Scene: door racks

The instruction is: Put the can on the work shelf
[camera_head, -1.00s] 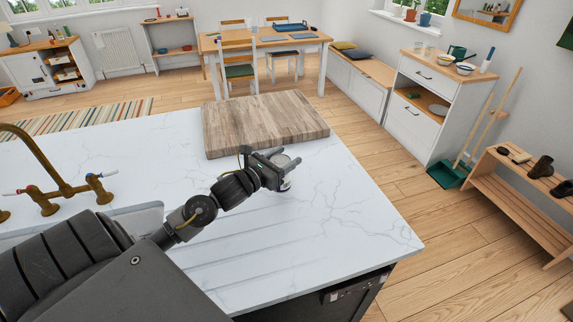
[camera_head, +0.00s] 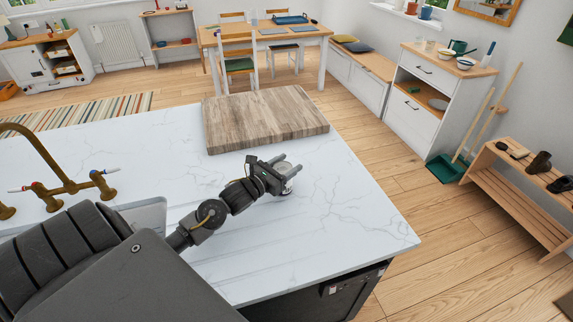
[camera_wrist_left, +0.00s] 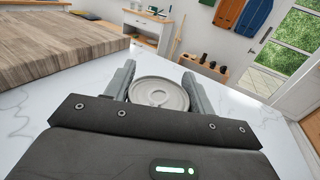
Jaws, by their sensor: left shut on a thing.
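A small can with a pale round lid (camera_wrist_left: 158,93) is between the fingers of my left gripper (camera_wrist_left: 160,88) in the left wrist view. In the head view, my left gripper (camera_head: 287,168) is over the white marble counter, and the can (camera_head: 287,187) shows partly below its fingers. The gripper is shut on the can's sides. Whether the can's base touches the counter is hard to tell. My right gripper is not in view. I cannot tell which shelf is the work shelf: a small open shelf unit (camera_head: 172,43) stands at the back wall.
A thick wooden board (camera_head: 265,118) lies behind the gripper on the counter (camera_head: 345,215). A brass tap (camera_head: 60,180) and sink are at left. A dining table (camera_head: 265,38), a white cabinet (camera_head: 425,85) and a low slatted rack (camera_head: 515,205) stand beyond open floor.

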